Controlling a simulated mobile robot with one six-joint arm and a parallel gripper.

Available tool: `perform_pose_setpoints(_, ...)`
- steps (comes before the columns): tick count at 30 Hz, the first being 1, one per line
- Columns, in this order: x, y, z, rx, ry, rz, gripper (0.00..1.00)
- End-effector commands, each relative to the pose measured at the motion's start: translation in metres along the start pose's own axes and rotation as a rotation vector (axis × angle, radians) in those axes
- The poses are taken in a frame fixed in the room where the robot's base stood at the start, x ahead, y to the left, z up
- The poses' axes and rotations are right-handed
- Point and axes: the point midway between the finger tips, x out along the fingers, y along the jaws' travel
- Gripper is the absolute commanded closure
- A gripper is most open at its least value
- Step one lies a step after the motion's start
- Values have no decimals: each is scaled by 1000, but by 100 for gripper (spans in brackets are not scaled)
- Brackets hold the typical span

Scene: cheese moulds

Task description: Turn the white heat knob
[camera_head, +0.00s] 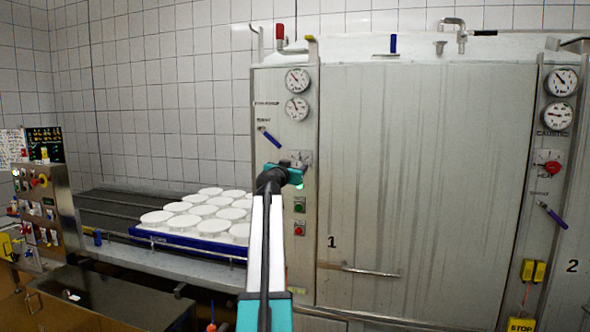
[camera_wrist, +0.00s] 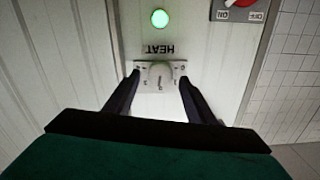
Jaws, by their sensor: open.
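The white heat knob (camera_wrist: 160,75) shows in the wrist view, on a pale plate with small markings, beside the upside-down word HEAT. My gripper (camera_wrist: 158,82) is open, with one dark finger on each side of the knob. I cannot tell whether the fingers touch it. In the head view my gripper (camera_head: 297,174) is at the narrow panel left of door 1, in front of the knob's plate (camera_head: 305,157). The knob itself is mostly hidden there.
A green lit lamp (camera_wrist: 159,18) and a red ON/OFF switch (camera_wrist: 240,3) are near the knob. Below on the panel are a green button (camera_head: 299,204) and a red button (camera_head: 299,229). A blue-handled valve (camera_head: 270,137) is up left. White moulds (camera_head: 203,211) stand at left.

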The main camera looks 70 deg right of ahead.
Motion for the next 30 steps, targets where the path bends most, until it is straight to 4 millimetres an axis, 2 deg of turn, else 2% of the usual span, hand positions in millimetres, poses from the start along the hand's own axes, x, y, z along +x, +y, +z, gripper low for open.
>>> perform_pose_setpoints(21,-90,1,2,0,2,-1,50)
perform_pose_setpoints(30,-120,1,1,0,1,-1,50)
